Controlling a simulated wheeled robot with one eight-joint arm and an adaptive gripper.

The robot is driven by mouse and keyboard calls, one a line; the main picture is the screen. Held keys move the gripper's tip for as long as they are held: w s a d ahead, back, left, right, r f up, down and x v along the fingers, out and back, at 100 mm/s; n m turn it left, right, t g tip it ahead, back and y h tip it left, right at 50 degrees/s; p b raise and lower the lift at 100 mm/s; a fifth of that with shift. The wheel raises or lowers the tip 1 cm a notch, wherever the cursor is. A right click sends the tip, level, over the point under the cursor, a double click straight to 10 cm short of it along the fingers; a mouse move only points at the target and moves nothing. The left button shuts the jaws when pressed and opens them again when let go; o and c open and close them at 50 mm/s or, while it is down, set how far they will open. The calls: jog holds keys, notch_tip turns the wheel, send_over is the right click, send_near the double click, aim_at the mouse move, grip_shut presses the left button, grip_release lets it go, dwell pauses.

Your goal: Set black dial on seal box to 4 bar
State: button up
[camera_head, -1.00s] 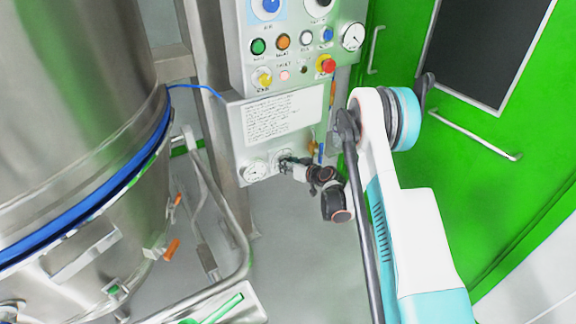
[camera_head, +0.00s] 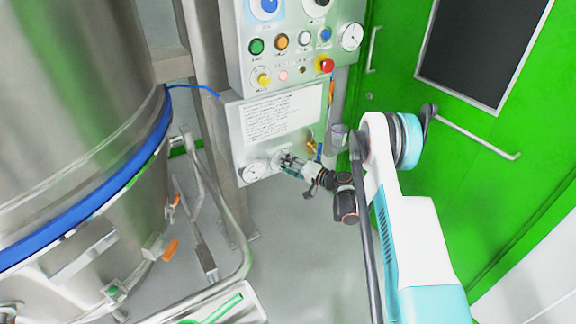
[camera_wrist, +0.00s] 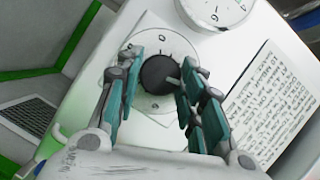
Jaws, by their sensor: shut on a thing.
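The seal box (camera_head: 240,150) is a pale grey panel box on a steel post, with a printed sheet on its front. In the wrist view, the black dial (camera_wrist: 156,72) is a round knob on a white scale plate (camera_wrist: 153,37). Its light pointer mark shows toward the right of the picture; the scale figures are too small to read surely. My gripper (camera_wrist: 158,80) is shut on the black dial, with teal pads on both sides of it. In the head view my gripper (camera_head: 291,164) is at the box's lower front and hides the dial.
A white pressure gauge (camera_head: 254,172) sits beside the dial; it also shows in the wrist view (camera_wrist: 215,8). Above is a control panel (camera_head: 290,45) with coloured buttons. A steel vessel (camera_head: 75,110) stands left and a green door (camera_head: 395,60) right. A blue hose (camera_head: 195,87) meets the box.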

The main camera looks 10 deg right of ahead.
jog(key=shift+f+m+t+y, duration=0.1)
jog(key=shift+m+t+y, duration=0.25)
jog(key=shift+m, duration=0.65)
jog(key=o, duration=1.1)
jog(key=shift+d, duration=0.1)
jog(key=shift+c, duration=0.2)
jog(key=v, duration=0.7)
jog(key=shift+d, duration=0.2)
jog(key=shift+s, duration=0.15)
